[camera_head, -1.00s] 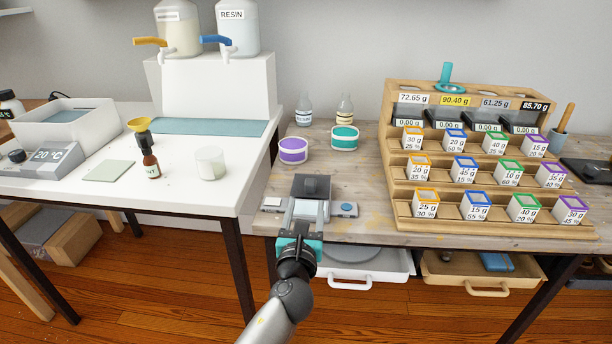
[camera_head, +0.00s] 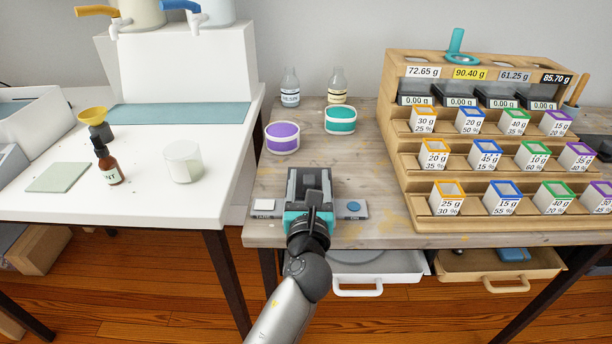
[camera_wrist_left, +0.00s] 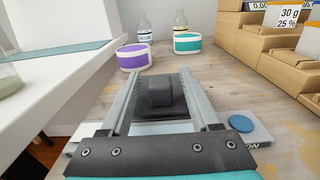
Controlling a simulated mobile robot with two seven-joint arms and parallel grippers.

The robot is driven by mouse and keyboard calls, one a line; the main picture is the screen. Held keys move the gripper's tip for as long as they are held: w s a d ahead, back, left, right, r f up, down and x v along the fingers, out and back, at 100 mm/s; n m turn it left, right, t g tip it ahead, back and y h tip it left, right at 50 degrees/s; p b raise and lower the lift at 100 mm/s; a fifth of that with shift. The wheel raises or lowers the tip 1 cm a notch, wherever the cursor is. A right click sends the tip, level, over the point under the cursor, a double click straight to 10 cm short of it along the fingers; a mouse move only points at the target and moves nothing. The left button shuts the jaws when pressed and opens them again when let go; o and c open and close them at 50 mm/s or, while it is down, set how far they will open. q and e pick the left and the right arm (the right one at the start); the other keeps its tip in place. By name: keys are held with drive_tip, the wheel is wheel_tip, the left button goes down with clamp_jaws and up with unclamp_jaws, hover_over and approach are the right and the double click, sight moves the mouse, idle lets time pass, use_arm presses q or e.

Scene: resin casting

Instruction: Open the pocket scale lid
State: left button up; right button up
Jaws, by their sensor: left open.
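The pocket scale (camera_head: 263,213) lies near the front edge of the wooden bench, with a white button at its left and a blue button (camera_head: 353,206) at its right. Its dark lid (camera_wrist_left: 160,104) shows between my fingers in the left wrist view, with a raised dark block on it and a pale strip in front. The lid's exact angle is hard to tell. My left gripper (camera_head: 310,178) is open over the scale, one finger on either side of the lid, and hides the scale's middle. Contact with the lid cannot be made out. My right gripper is not in view.
A purple-banded tub (camera_head: 283,137) and a teal-banded tub (camera_head: 341,120) stand behind the scale, with two bottles farther back. A wooden tiered rack (camera_head: 400,180) of small labelled cups stands to the right. A white table (camera_head: 215,190) is at the left. Drawers hang open below.

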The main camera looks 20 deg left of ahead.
use_arm(q)
drive_tip(key=shift+c, duration=0.3)
clamp_jaws()
drive_tip(key=shift+r, duration=0.1)
idle(1.0)
